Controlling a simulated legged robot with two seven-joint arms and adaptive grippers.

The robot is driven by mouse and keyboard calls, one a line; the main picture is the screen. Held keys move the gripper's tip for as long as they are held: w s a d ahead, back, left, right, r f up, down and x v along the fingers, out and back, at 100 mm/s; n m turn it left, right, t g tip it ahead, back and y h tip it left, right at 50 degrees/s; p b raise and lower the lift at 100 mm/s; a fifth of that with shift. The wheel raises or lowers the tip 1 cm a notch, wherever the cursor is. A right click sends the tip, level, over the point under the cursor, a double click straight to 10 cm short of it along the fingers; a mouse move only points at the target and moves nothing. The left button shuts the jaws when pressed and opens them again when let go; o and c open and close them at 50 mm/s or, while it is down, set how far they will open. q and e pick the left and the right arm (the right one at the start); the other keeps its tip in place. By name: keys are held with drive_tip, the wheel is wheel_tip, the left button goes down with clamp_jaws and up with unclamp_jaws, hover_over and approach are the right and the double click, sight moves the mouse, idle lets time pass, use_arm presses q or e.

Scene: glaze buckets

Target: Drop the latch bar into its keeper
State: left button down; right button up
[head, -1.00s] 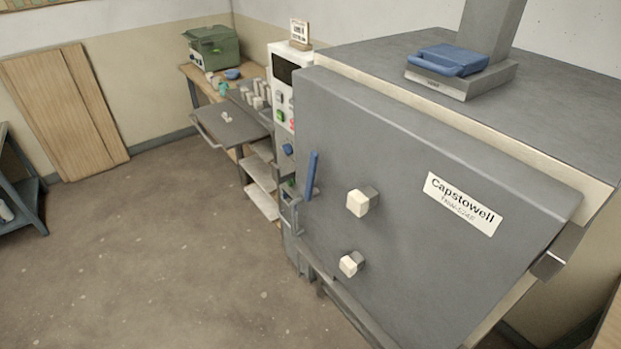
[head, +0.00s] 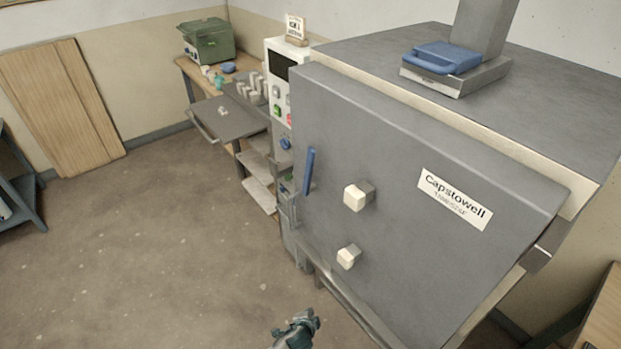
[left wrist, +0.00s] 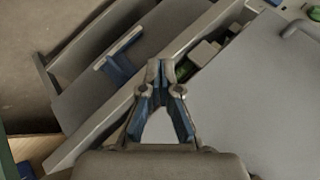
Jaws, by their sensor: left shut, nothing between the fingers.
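The latch bar is most likely the blue bar (head: 309,171) on the left edge of the grey kiln door (head: 400,270); it stands nearly upright. Its keeper seems to be among the small grey fittings (head: 288,203) left of the door edge, too small to make out. My left gripper (head: 304,318) shows low in the head view, below the door and apart from the bar. In the left wrist view its fingertips (left wrist: 160,72) are together and empty. A blue piece (left wrist: 120,66) lies beyond them to the left; I cannot tell what it is. My right gripper is out of view.
Two cream knobs (head: 357,196) stick out of the door. A white control panel (head: 280,88) and a grey shelf (head: 228,117) stand left of the kiln. A blue case (head: 441,58) lies on top. The floor (head: 140,250) at left is clear.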

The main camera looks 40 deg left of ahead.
sight(308, 174)
use_arm(q)
drive_tip(key=w+a+r+m+t+y, duration=0.1)
drive_tip(key=w+r+t, duration=0.1)
drive_tip(key=r, duration=1.1)
drive_tip(key=w+a+r+m+t+y+p, duration=0.1)
drive_tip(key=w+r+m+t+y, duration=0.1)
drive_tip(key=r, duration=1.2)
drive_tip(key=w+r+m+t+y+p, duration=0.1)
drive_tip(key=r+t, duration=0.4)
drive_tip(key=r, duration=0.9)
drive_tip(key=shift+w+a+m+y, duration=0.45)
drive_tip(key=shift+w+m, duration=0.25)
drive_tip(key=shift+w, duration=0.45)
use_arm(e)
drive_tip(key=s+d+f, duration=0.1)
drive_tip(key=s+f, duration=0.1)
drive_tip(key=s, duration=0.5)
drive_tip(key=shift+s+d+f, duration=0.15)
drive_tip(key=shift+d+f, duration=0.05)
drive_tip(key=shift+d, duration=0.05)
use_arm(q)
drive_tip(key=shift+w, duration=0.1)
